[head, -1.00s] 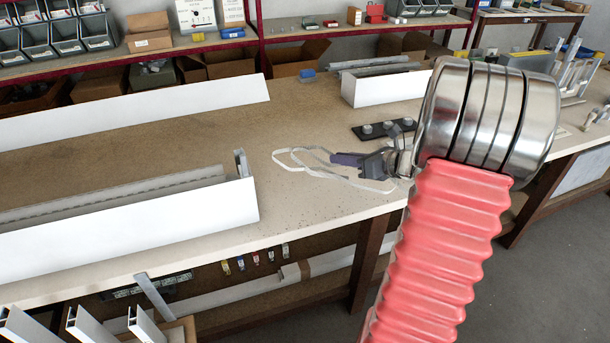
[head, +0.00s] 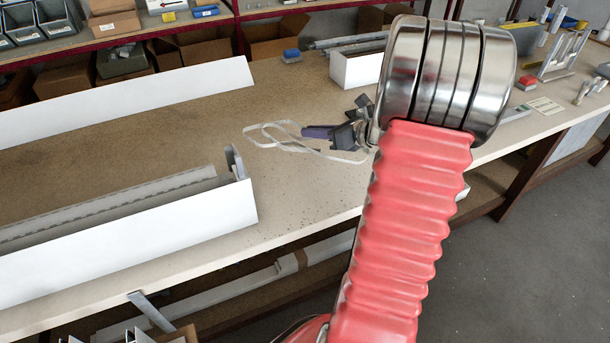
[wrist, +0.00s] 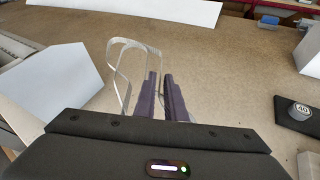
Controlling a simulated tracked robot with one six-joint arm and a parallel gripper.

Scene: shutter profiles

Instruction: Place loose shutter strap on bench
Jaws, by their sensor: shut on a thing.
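The loose shutter strap (head: 290,146) is a thin, pale, looped band. It hangs out to the left of my gripper (head: 318,132) in the head view, over the bench (head: 300,180). In the wrist view the strap (wrist: 118,72) loops ahead and to the left of the dark fingers of my gripper (wrist: 162,80). The fingers are shut on the strap, with a narrow gap showing between their tips. The exact grip point is hidden between the fingers. I cannot tell whether the strap's lower part touches the bench top.
A long white shutter box (head: 130,240) lies at the front left of the bench, and a white profile (head: 120,100) lies behind it. Another white box (head: 355,68) stands at the back. The middle is bare.

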